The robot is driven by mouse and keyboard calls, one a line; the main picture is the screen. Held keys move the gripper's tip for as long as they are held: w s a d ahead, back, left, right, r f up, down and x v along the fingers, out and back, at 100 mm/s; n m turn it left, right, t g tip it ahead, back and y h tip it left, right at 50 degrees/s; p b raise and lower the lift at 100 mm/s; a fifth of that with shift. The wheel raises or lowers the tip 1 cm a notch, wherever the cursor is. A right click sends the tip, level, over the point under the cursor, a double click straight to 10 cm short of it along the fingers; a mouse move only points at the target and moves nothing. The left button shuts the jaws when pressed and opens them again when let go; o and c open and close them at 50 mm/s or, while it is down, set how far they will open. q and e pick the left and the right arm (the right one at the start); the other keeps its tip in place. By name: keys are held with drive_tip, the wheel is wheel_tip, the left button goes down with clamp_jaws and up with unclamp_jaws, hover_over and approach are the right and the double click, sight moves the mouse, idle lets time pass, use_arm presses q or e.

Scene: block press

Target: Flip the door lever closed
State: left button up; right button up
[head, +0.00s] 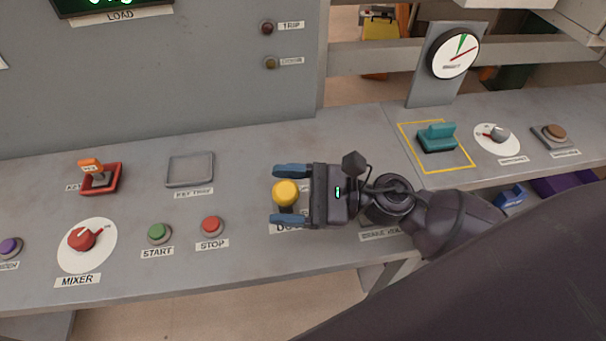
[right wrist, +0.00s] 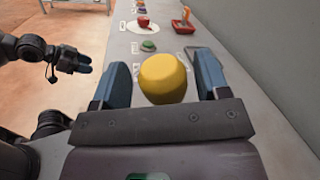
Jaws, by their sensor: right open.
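The door lever has a round yellow knob (head: 286,193) on the console, beside a label that begins "DO" and is partly covered by my right gripper. My right gripper (head: 278,194) is open, with its blue fingers on either side of the knob. In the right wrist view the yellow knob (right wrist: 163,78) sits between the two fingers, with a gap showing at the left finger. Contact at the right finger is unclear. The lever's shaft and base are mostly hidden. My left gripper (right wrist: 80,62) shows small at the left of the right wrist view, away from the console.
Left of the knob are the red stop button (head: 211,225), green start button (head: 158,233), mixer dial (head: 83,240), key switch (head: 99,178) and empty key tray (head: 190,169). A teal handle (head: 437,138) and a gauge (head: 453,54) stand at the right. An upright panel (head: 180,70) rises behind.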

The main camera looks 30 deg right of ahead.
drive_tip(key=shift+d+f, duration=0.1)
drive_tip(key=shift+d, duration=0.15)
drive_tip(key=b+v, duration=0.2)
drive_tip(key=v, duration=0.7)
drive_tip(key=shift+s+d, duration=0.1)
drive_tip(key=shift+s, duration=0.05)
drive_tip(key=shift+s+d, duration=0.25)
drive_tip(key=shift+d, duration=0.25)
